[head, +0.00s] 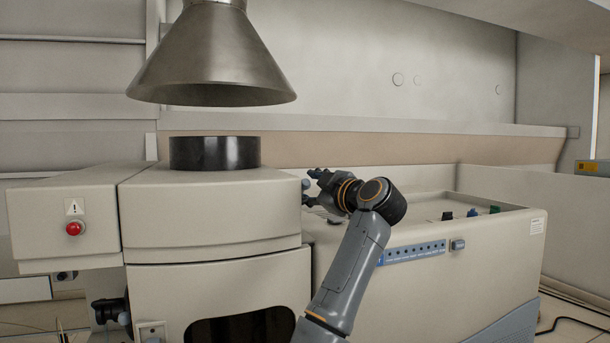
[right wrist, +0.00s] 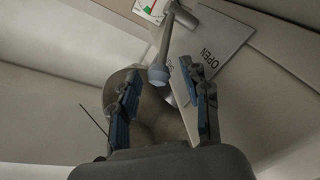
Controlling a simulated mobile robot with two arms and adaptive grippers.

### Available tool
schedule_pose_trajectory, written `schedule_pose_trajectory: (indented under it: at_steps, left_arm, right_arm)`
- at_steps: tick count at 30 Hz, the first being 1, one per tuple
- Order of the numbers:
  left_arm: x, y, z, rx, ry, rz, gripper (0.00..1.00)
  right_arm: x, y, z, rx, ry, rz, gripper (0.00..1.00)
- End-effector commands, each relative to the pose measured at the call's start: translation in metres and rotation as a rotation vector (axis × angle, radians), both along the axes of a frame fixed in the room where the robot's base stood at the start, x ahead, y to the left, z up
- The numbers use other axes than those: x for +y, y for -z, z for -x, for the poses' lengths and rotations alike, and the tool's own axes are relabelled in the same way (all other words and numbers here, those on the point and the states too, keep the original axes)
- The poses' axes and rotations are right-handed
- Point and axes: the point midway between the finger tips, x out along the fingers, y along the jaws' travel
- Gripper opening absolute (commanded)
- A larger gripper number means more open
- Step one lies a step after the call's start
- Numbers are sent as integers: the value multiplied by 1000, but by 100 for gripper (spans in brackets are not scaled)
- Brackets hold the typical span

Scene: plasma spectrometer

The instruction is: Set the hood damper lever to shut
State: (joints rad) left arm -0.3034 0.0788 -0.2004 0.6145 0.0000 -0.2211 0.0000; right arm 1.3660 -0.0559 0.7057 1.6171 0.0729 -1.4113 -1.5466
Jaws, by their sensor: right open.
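The damper lever (right wrist: 165,50) shows in the right wrist view as a grey rod with a rounded knob at its end. It runs from a pivot at the top down between my right fingertips. A pale plate (right wrist: 215,50) beside it is printed OPEN; no shut mark is visible. My right gripper (right wrist: 160,73) is open, with one finger on each side of the knob; I cannot tell whether either touches it. In the head view my right gripper (head: 314,189) is at the spectrometer's upper right side. A dark part at lower left may be my left gripper (head: 112,312); its jaws are unclear.
A metal hood cone (head: 212,60) hangs above a black collar (head: 214,153) on the beige spectrometer (head: 215,215). A red button (head: 73,228) is on its left box. A coloured gauge (right wrist: 150,8) is near the lever's pivot.

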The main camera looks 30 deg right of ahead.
Motion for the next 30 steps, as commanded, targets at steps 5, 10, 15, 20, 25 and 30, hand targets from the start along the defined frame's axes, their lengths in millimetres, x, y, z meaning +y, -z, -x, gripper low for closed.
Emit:
schedule_pose_trajectory:
  at_steps: [5, 10, 15, 20, 25, 30]
  left_arm:
    - [-1, -11, -16, -26, 0, 4, 0]
    - [-1, -12, -14, -23, 0, 3, 0]
    - [-1, -11, -9, -15, -1, 1, 0]
    - [0, -10, -6, -9, -1, 1, 0]
    - [0, -10, -4, -7, -1, 1, 0]
    - [0, -11, -4, -7, -1, 1, 0]
  right_arm:
    - [-1, -2, -16, 0, 0, 0, 47]
    - [-1, 0, -20, -1, 1, 0, 47]
    - [-1, 0, -20, -1, 1, 0, 47]
    - [-1, 0, -19, -1, 1, 0, 14]
    - [-1, 0, -19, -2, 2, 1, 0]
    - [-1, -1, -19, 0, 3, 2, 0]
